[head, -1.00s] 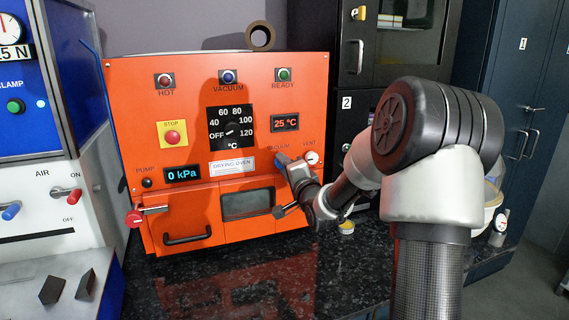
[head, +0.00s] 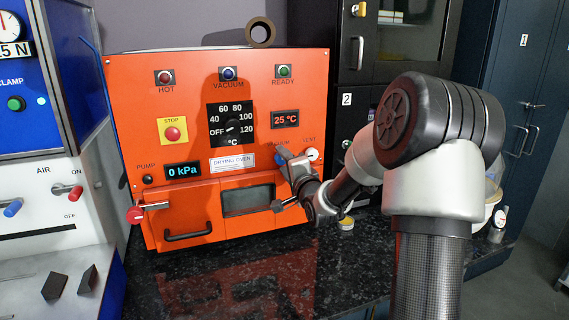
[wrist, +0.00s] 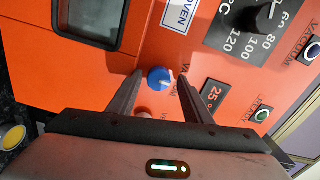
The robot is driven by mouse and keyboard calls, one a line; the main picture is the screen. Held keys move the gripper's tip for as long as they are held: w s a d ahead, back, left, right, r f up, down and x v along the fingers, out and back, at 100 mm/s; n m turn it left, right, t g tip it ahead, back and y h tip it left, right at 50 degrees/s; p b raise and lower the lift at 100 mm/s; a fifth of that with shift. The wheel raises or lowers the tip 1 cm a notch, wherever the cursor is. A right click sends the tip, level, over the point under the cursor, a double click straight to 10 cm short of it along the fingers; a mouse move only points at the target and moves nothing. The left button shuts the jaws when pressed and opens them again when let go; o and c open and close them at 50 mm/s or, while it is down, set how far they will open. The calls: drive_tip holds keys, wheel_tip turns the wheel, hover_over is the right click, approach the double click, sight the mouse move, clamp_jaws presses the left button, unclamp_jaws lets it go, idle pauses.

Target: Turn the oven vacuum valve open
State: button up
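The oven's vacuum valve is a round blue knob with a white pointer, clear in the wrist view (wrist: 159,78). My gripper (wrist: 160,75) is open, with one finger on each side of the knob and small gaps visible on both sides. I cannot tell how deep the fingertips reach around it. In the head view my gripper (head: 285,159) is at the lower right of the orange drying oven (head: 185,115) and largely hides the knob. The oven display (head: 183,171) reads 0 kPa.
The white vent knob (head: 312,155) is just right of my gripper. The oven window (head: 247,200) and a dark door handle (head: 187,235) are below left. A small yellow-lidded jar (head: 346,223) stands on the dark counter.

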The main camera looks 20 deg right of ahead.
drive_tip(key=shift+f, duration=0.25)
